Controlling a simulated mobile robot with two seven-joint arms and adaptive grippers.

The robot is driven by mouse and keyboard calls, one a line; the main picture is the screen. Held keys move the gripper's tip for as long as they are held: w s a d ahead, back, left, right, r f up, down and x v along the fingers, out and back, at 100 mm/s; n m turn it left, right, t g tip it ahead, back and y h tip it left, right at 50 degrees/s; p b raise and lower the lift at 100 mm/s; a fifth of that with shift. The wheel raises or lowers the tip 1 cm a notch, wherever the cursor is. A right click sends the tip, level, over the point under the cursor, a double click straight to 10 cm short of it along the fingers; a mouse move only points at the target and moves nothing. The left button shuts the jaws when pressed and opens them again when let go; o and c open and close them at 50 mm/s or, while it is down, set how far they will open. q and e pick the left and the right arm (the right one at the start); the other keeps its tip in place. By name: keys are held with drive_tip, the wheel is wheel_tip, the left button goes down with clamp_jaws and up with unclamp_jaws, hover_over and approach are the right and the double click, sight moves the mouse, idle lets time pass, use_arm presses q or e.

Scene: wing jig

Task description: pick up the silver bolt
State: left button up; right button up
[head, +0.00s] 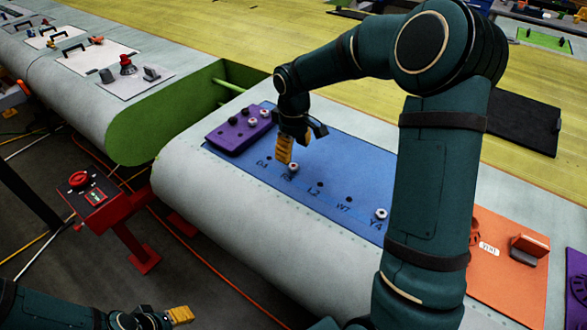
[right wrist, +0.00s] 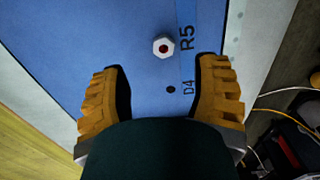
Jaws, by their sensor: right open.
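A silver hex bolt (head: 293,167) with a dark red centre stands at the R5 mark on the blue panel (head: 320,172). In the right wrist view the bolt (right wrist: 163,47) is ahead of the fingertips, near the top. My right gripper (head: 285,150) hangs over the panel beside this bolt. Its yellow fingers (right wrist: 160,90) are spread with nothing between them. A similar silver bolt (head: 381,213) stands at Y4. My left gripper (head: 178,314) is low at the bottom left, away from the panel; its opening is unclear.
A purple block (head: 238,130) at the panel's left end holds more silver bolts and dark holes. An orange panel (head: 505,262) is at the right. A red button stand (head: 88,190) is on the floor side.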

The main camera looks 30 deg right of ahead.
sight(293, 166)
drive_tip(key=shift+s+a+f, duration=0.1)
drive_tip(key=shift+f, duration=1.35)
drive_tip(key=shift+s+a+f, duration=0.1)
drive_tip(key=shift+f, duration=1.35)
drive_tip(key=shift+o, duration=0.2)
clamp_jaws()
